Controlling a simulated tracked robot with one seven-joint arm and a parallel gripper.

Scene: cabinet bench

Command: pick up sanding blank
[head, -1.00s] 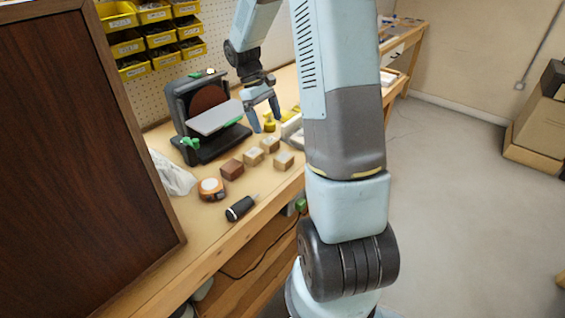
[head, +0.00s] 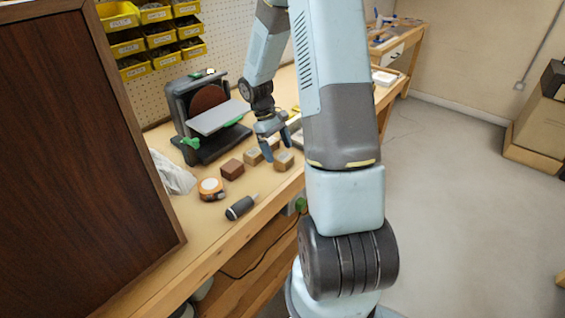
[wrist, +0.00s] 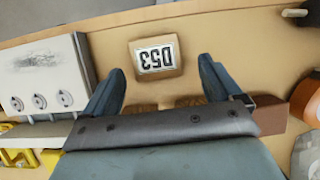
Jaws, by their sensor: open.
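Several small wooden blocks stand on the bench, and I cannot tell from the pictures which one the task calls the sanding blank. In the wrist view a tan block with a label reading D53 (wrist: 155,57) lies between the tips of my gripper (wrist: 161,66). My gripper is open and empty, with a finger to each side of that block and clear gaps. Another tan block (head: 253,156) and a dark brown block (head: 232,169) stand to the left.
A disc sander (head: 208,105) stands behind the blocks. A tape measure (head: 211,188) and a dark-handled tool (head: 240,207) lie at the front left. In the wrist view, a white box with knobs (wrist: 45,75) is close beside one finger. A dark wood panel (head: 80,160) fills the left.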

